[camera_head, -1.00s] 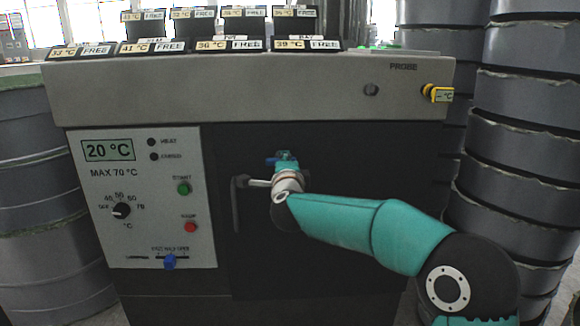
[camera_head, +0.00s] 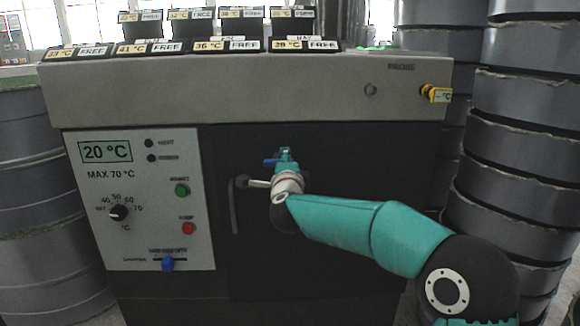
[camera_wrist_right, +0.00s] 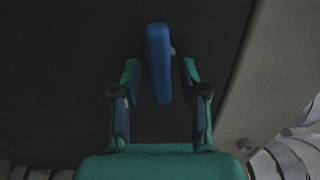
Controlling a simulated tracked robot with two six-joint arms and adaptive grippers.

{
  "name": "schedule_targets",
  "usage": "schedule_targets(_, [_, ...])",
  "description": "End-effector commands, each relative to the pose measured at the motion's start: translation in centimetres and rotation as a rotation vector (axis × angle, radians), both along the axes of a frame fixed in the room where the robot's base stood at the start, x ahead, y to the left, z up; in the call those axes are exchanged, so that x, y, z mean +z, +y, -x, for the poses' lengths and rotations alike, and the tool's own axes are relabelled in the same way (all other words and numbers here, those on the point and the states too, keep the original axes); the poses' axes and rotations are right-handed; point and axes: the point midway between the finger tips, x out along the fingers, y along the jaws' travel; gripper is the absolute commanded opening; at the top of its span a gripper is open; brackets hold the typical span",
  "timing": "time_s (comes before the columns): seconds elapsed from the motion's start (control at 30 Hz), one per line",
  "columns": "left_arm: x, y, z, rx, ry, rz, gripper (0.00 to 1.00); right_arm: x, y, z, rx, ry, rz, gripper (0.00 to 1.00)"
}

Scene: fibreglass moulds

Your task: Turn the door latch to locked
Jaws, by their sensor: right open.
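The door latch is a blue lever (camera_wrist_right: 158,60); in the head view its blue end (camera_head: 269,162) points left, roughly level, on the dark door (camera_head: 330,270). My right gripper (camera_head: 286,153) is in front of the latch and partly hides it. In the right wrist view my right gripper (camera_wrist_right: 160,82) is open, with one finger on each side of the lever's lower part. Gaps show between the fingers and the lever. The latch's pivot and any lock marks are hidden or too small to tell. My left gripper is not in view.
A grey door handle (camera_head: 236,205) stands left of my right wrist. A control panel (camera_head: 140,240) with dial and buttons is further left. A yellow probe plug (camera_head: 438,94) sits at upper right. Grey stacked moulds (camera_head: 525,110) flank the cabinet.

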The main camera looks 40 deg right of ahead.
Motion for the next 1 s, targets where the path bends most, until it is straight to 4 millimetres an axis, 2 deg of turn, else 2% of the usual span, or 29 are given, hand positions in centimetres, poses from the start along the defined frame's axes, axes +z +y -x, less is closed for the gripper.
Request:
schedule_targets(0.23, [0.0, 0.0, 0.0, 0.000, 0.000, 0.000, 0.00, 0.0, 1.3, 1.9, 0.004, 0.000, 0.000, 0.44])
schedule_targets(0.5, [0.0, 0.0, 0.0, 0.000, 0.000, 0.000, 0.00, 0.0, 4.0, 6.5, 0.003, -0.002, 0.001, 0.44])
schedule_targets(0.7, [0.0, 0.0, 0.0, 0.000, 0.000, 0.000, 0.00, 0.0, 5.6, 9.3, 0.000, -0.002, 0.000, 0.44])
schedule_targets(1.0, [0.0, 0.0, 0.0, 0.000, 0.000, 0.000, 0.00, 0.0, 6.2, 10.4, -0.003, -0.002, 0.000, 0.44])
